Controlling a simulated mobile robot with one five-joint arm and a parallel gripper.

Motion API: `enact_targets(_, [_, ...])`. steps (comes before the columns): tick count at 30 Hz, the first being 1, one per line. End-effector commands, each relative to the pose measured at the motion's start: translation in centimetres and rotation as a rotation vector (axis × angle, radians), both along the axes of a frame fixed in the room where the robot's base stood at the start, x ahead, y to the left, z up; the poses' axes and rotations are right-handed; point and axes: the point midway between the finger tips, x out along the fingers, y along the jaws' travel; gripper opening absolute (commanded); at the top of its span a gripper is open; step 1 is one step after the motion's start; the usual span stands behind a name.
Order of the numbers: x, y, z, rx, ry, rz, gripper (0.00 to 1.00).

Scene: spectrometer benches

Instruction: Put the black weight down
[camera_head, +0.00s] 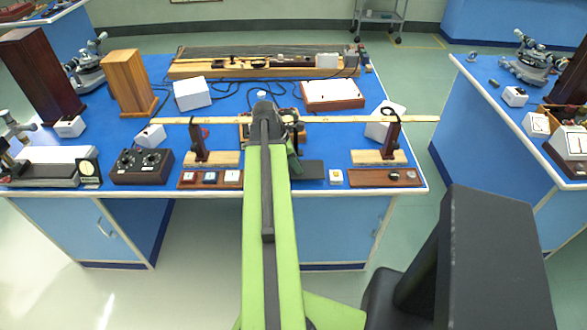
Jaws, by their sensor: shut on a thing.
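My green arm reaches from the bottom of the picture over the front of the middle blue bench (225,140). My gripper (294,160) shows only in part, at the right side of the arm's far end. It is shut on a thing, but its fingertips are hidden. I cannot make out the black weight itself; the arm covers that spot. A dark flat pad (311,170) lies on the bench just right of the gripper. A long wooden metre rule (345,119) lies across two wooden stands (225,158) (365,157), passing behind my arm.
Left are a black dial box (142,166) and a small board with switches (196,179). Right of the pad are a small white block (336,177) and a wooden board (398,178). A long wooden apparatus (215,67) stands at the back. A gap of floor separates the right bench (490,115).

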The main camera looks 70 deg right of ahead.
Motion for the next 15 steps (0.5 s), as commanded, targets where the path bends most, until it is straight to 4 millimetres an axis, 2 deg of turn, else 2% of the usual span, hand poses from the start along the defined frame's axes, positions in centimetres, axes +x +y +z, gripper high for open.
enact_targets(9, [0.29,0.14,-0.28,0.0,0.0,0.005,0.0])
enact_targets(10, [0.3,0.14,-0.1,0.0,0.0,0.005,0.39])
enact_targets(14, [0.26,0.12,-0.06,0.0,0.0,0.004,0.56])
enact_targets(15, [0.24,0.1,-0.06,0.0,0.0,0.004,0.57])
